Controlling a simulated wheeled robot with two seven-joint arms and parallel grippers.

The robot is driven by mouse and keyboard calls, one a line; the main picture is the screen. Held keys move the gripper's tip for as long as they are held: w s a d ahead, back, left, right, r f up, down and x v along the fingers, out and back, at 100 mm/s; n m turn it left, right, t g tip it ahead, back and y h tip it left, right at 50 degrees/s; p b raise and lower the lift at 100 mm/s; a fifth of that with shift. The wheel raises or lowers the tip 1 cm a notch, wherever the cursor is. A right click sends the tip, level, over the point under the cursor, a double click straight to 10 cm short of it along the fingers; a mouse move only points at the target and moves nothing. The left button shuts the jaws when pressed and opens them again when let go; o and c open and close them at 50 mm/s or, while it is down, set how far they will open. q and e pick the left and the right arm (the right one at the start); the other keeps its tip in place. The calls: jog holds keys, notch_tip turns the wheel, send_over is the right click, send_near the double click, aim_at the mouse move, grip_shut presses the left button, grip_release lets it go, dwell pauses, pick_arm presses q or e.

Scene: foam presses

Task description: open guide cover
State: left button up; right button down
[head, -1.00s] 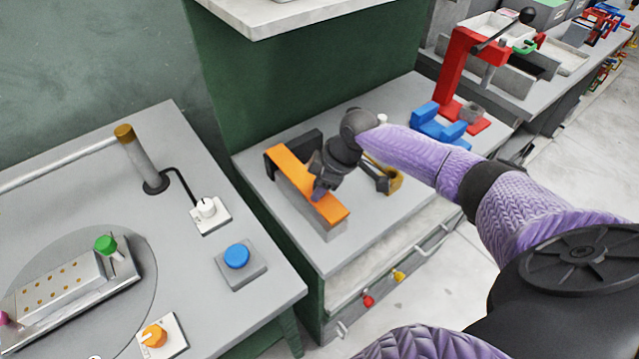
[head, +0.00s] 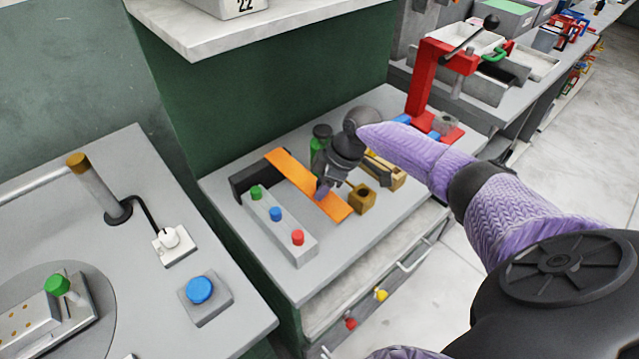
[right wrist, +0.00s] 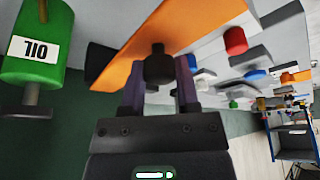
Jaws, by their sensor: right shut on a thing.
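The orange guide cover (head: 285,168) stands swung away from the grey guide block (head: 262,222), whose green, blue and red knobs show on top. The cover also shows in the right wrist view (right wrist: 205,22). My right gripper (head: 322,190) is at the cover's far side. In the right wrist view its two fingers (right wrist: 160,78) are shut on a dark knob (right wrist: 158,62) at the cover. The gripper and wrist hide part of the cover in the head view. My left gripper is not in view.
A green oil bottle (right wrist: 35,50) stands close by the right gripper. A brass-coloured block (head: 362,198) lies right of it. A red press (head: 425,75) stands at the back right. Left is a bench with a blue button (head: 199,290). A shelf (head: 250,30) overhangs the back.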

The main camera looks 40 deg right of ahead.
jog(key=shift+c, duration=1.7)
grip_release()
jog(key=p+v, duration=0.2)
jog(key=v, duration=0.7)
jog(key=shift+r, duration=0.4)
jog(key=shift+s, duration=0.1)
